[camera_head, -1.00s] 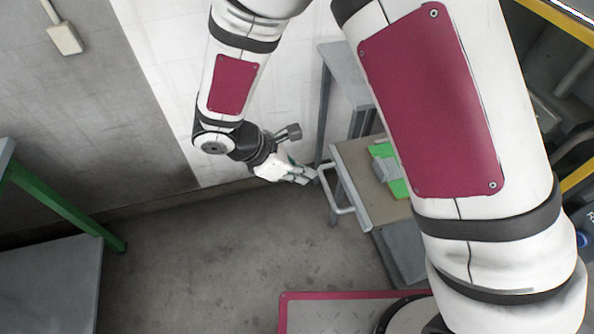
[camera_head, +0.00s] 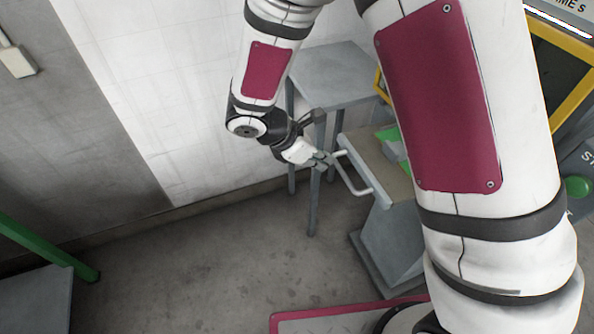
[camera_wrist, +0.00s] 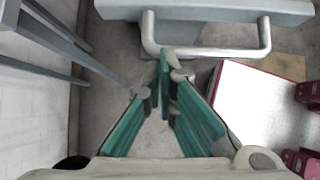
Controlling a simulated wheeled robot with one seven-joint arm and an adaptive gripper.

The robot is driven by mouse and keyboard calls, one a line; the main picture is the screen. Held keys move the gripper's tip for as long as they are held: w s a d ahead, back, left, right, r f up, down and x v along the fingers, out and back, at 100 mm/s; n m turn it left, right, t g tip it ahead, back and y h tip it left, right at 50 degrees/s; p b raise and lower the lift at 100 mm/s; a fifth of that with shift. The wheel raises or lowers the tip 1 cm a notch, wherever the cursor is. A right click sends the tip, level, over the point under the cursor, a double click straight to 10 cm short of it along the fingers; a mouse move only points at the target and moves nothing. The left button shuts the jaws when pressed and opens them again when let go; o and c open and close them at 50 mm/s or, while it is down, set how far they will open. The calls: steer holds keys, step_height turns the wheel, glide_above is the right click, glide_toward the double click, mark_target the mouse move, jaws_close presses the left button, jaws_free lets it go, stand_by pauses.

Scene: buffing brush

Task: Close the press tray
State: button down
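The press tray (camera_head: 362,149) has a brown top and is partly hidden behind my arm in the head view. Its pale U-shaped handle (camera_head: 354,184) sticks out toward the lower left. My gripper (camera_head: 327,161) is at the left end of the handle; I cannot tell whether it touches. In the wrist view the handle (camera_wrist: 208,52) lies just beyond the green-padded fingers of my gripper (camera_wrist: 159,97), under the grey tray front (camera_wrist: 225,9).
A grey side table (camera_head: 335,72) stands behind the tray against the white wall. A green and grey piece (camera_head: 391,149) lies on the tray. A yellow-framed machine with a green button (camera_head: 578,187) is at right. A grey table with a green leg (camera_head: 50,248) is at lower left. Floor between is clear.

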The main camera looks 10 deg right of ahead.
mark_target(391, 137)
steer(key=w+d, duration=0.1)
steer(key=d, duration=0.5)
steer(key=w+d+b, duration=0.1)
steer(key=w+d, duration=0.1)
steer(key=d, duration=0.4)
steer(key=w+d, duration=0.2)
steer(key=d, duration=0.4)
steer(key=shift+w+d+b, duration=0.15)
steer(key=shift+d+b, duration=0.15)
steer(key=shift+d, duration=0.05)
steer(key=shift+a, duration=0.1)
steer(key=a, duration=0.1)
steer(key=s+a+r, duration=0.1)
steer(key=a, duration=0.1)
steer(key=a+p, duration=0.1)
steer(key=shift+s+a+r, duration=0.15)
steer(key=shift+a+r, duration=0.1)
steer(key=shift+r, duration=0.15)
steer(key=v, duration=0.7)
steer(key=shift+a+r, duration=0.1)
steer(key=shift+r, duration=0.1)
steer(key=shift+s+a+r, duration=0.25)
steer(key=shift+a+r, duration=0.1)
steer(key=shift+r, duration=0.2)
